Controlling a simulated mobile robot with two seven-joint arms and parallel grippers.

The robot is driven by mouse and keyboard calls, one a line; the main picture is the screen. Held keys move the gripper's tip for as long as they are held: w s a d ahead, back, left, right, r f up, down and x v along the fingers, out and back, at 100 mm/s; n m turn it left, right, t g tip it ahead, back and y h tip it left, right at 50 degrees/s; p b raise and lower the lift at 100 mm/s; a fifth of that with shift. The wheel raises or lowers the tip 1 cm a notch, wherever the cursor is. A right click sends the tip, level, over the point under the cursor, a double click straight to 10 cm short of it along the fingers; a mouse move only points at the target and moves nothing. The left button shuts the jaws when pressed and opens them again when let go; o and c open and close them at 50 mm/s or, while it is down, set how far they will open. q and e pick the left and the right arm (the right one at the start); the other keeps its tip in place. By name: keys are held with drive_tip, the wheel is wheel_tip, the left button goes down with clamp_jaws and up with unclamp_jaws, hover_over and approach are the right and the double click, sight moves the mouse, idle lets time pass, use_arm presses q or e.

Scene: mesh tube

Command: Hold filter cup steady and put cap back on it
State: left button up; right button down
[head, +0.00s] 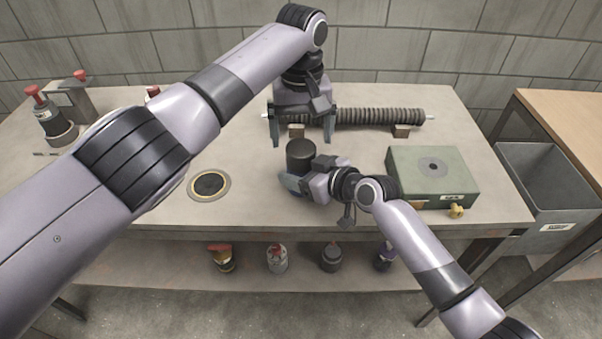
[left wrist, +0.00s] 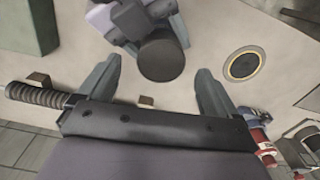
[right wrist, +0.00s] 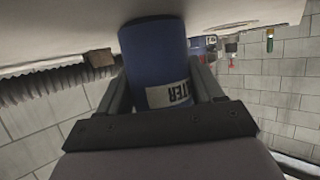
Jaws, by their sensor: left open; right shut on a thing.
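The filter cup is a dark blue cylinder (right wrist: 158,62) with a white label ending in "TER" in the right wrist view. It stands at the middle of the bench and shows as a dark cylinder (head: 301,158) in the head view. Its flat, round, dark top (left wrist: 161,56) faces the left wrist camera; I cannot tell whether that is the cap. My right gripper (head: 291,184) is shut on the cup from the front. My left gripper (head: 298,136) is open and empty, above and behind the cup, its fingers apart from it.
A ribbed tube (head: 380,117) lies on wooden blocks (head: 402,131) behind. A green box (head: 432,177) is at right. A dark disc with a yellow ring (head: 210,185) lies left on clear bench. Red-topped items (head: 47,115) stand far left; a grey bin (head: 545,190) is right.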

sight(300, 147)
use_arm(q)
drive_tip(key=shift+c, duration=0.5)
drive_tip(key=shift+r+n, duration=1.7)
drive_tip(key=shift+r, duration=0.05)
drive_tip(key=shift+f, duration=0.1)
drive_tip(key=shift+f, duration=3.95)
drive_tip(key=c, duration=1.1)
drive_tip(key=shift+a+m, duration=0.1)
drive_tip(key=shift+m, duration=1.6)
